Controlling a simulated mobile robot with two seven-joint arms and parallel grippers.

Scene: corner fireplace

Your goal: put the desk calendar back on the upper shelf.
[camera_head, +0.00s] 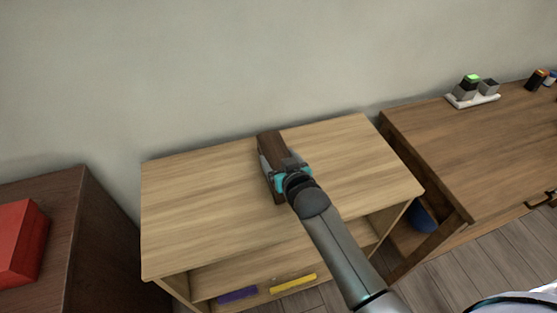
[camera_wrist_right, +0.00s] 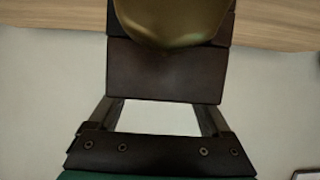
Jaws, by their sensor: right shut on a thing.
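My right gripper (camera_head: 278,172) reaches over the top of the light wooden shelf unit (camera_head: 205,205), near its back middle. It is shut on a dark brown, block-like thing (camera_head: 270,142), which I take to be the desk calendar. In the right wrist view the brown thing (camera_wrist_right: 165,75) spans the space in front of the fingers (camera_wrist_right: 160,118). A rounded brass-coloured thing (camera_wrist_right: 172,18) covers its upper part there. I cannot tell whether the calendar touches the wooden top. My left gripper is not in view.
The unit's top is otherwise bare. A purple thing (camera_head: 237,295) and a yellow thing (camera_head: 293,284) lie in its lower part. A red box (camera_head: 20,242) sits on a dark cabinet at left. A brown desk (camera_head: 460,135) stands at right, with a blue round thing (camera_head: 421,218) below. A wall is behind.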

